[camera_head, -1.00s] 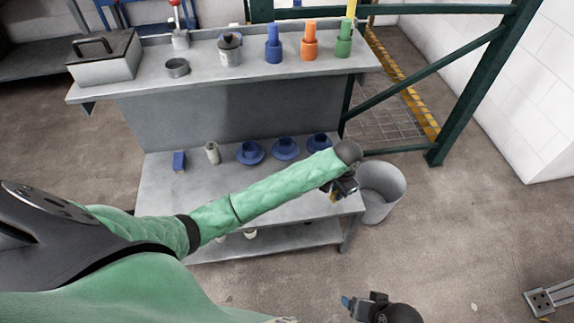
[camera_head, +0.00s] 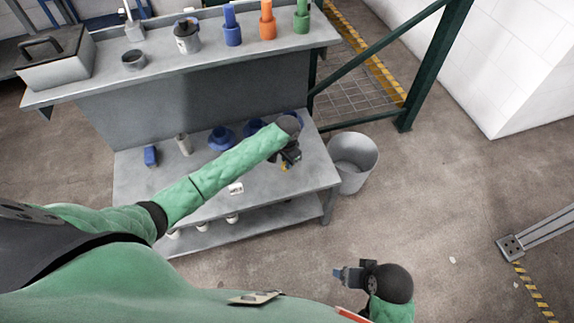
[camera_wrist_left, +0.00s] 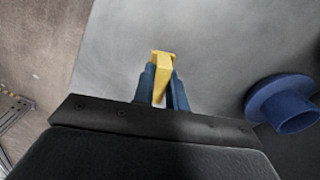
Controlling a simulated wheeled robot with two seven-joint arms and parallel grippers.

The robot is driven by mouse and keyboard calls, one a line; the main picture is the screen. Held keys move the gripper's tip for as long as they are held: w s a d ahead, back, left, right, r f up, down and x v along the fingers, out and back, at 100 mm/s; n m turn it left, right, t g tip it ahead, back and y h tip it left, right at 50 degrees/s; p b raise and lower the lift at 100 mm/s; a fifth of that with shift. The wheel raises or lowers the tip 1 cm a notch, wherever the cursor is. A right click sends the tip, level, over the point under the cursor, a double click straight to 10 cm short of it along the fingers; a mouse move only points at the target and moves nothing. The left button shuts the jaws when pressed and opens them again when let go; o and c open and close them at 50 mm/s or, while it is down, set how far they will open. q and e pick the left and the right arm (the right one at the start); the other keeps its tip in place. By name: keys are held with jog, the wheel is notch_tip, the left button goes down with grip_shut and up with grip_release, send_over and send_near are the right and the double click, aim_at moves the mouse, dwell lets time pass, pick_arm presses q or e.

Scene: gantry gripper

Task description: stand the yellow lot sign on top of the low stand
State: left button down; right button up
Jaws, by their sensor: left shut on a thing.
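The yellow lot sign (camera_wrist_left: 162,68) is between the blue fingers of my left gripper (camera_wrist_left: 163,85) in the left wrist view. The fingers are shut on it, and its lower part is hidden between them. In the head view my left gripper (camera_head: 290,160) is over the right part of the grey bench top, with a small bit of yellow showing. I cannot tell which thing is the low stand. My right gripper (camera_head: 340,273) is in front of the bench, over the floor; its opening is unclear.
Blue flanged parts (camera_head: 221,138) stand on the bench top (camera_head: 140,190), one close to the right of my left gripper in the wrist view. A white card-like thing (camera_head: 236,188) lies near its front. A grey bin (camera_head: 353,165) stands right of the bench.

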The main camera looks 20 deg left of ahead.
pick_arm(q)
jog(key=shift+f, duration=1.3)
jog(key=c, duration=1.4)
grip_release()
jog(key=shift+f, duration=0.1)
jog(key=shift+c, duration=0.2)
